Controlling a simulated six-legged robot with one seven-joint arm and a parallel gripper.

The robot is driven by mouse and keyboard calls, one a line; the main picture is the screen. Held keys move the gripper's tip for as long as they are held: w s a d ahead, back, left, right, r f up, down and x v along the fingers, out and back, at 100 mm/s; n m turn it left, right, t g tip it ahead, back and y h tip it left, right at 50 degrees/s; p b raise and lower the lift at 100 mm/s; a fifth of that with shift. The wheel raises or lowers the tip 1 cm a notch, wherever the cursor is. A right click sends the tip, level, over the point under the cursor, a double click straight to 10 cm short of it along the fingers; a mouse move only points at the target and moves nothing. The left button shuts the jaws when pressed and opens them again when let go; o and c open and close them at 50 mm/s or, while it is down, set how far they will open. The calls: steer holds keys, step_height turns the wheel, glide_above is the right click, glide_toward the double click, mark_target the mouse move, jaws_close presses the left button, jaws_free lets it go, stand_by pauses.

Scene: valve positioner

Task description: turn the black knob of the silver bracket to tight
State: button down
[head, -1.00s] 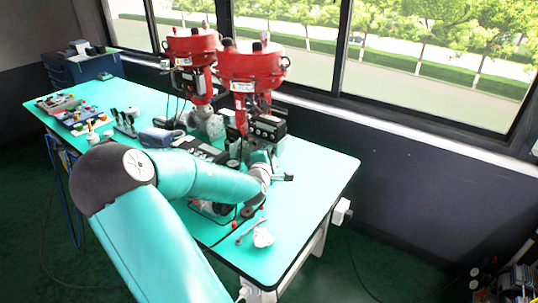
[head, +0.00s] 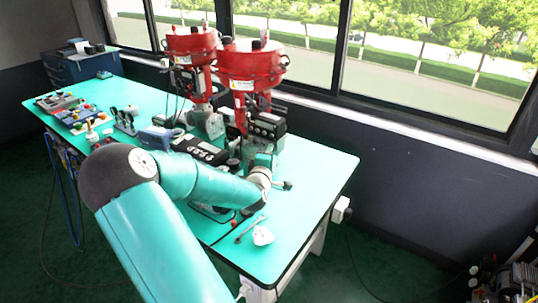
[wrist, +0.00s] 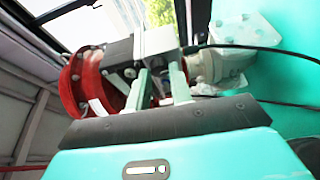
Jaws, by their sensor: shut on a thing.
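The bracket shows as a grey metal block just beyond the fingertips. In the head view my wrist is at the right-hand valve, near the table's right side, and my arm hides the fingertips and the bracket.
Two red valve actuators (head: 250,64) (head: 190,45) stand on the teal table (head: 312,170). A pale crumpled item (head: 263,236) lies near the front edge. Control boxes (head: 72,112) fill the left side. In the wrist view, a dark cable (wrist: 265,46) runs at right.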

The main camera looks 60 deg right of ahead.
steer(key=c, duration=1.3)
jaws_free()
steer(key=shift+o, duration=0.2)
steer(key=shift+a, duration=0.1)
steer(key=v, duration=1.3)
steer(key=shift+s+a, duration=0.2)
steer(key=shift+a, duration=0.1)
